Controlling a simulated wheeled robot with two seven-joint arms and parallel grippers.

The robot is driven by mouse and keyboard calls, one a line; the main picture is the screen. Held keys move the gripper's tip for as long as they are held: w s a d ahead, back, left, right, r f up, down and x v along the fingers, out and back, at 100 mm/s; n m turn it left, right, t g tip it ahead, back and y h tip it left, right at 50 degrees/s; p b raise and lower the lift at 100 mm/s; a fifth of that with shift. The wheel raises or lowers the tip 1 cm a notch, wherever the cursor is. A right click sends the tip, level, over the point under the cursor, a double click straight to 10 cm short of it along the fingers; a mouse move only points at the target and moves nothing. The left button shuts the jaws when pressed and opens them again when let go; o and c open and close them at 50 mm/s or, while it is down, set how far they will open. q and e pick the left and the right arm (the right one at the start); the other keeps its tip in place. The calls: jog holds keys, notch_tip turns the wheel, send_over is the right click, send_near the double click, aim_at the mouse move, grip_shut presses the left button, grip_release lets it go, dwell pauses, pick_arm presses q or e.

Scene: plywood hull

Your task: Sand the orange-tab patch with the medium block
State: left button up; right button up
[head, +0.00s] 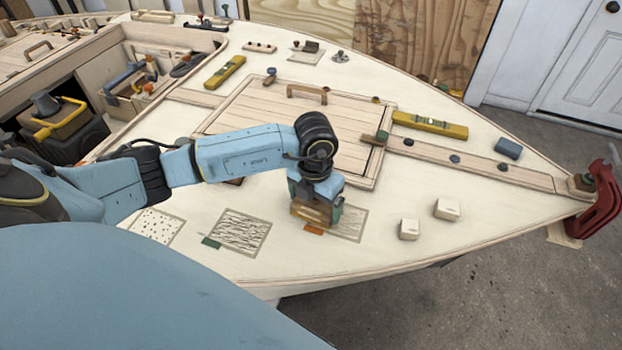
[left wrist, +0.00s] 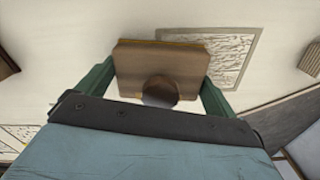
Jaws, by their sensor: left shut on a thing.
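My left gripper (head: 316,211) is shut on a brown wooden sanding block (head: 311,214) with a round knob; the block also shows between the green fingers in the left wrist view (left wrist: 162,62). The block is over the left part of the orange-tab patch (head: 348,226), which has fine grain-like lines. I cannot tell whether it touches the surface. The orange tab (head: 314,229) lies just in front of the block. In the left wrist view, part of a lined patch (left wrist: 232,48) shows beside the block. My right gripper is not in view.
A green-tab patch (head: 241,234) with dark streaks and a dotted patch (head: 157,226) lie to the left. Two pale blocks (head: 409,229) (head: 447,209) stand to the right. The hatch (head: 350,130) is behind. The deck's front edge is close by.

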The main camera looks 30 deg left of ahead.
pick_arm(q)
notch_tip(320, 180, up, 3)
jog(key=shift+f+p, duration=0.1)
jog(key=shift+p, duration=0.65)
notch_tip(320, 180, up, 2)
jog(key=shift+r+p, duration=0.15)
jog(key=shift+p, duration=0.7)
jog(key=shift+r+p, duration=0.35)
jog(key=shift+r, duration=0.05)
notch_tip(320, 180, up, 2)
jog(key=shift+p, duration=0.75)
jog(key=shift+r, duration=0.15)
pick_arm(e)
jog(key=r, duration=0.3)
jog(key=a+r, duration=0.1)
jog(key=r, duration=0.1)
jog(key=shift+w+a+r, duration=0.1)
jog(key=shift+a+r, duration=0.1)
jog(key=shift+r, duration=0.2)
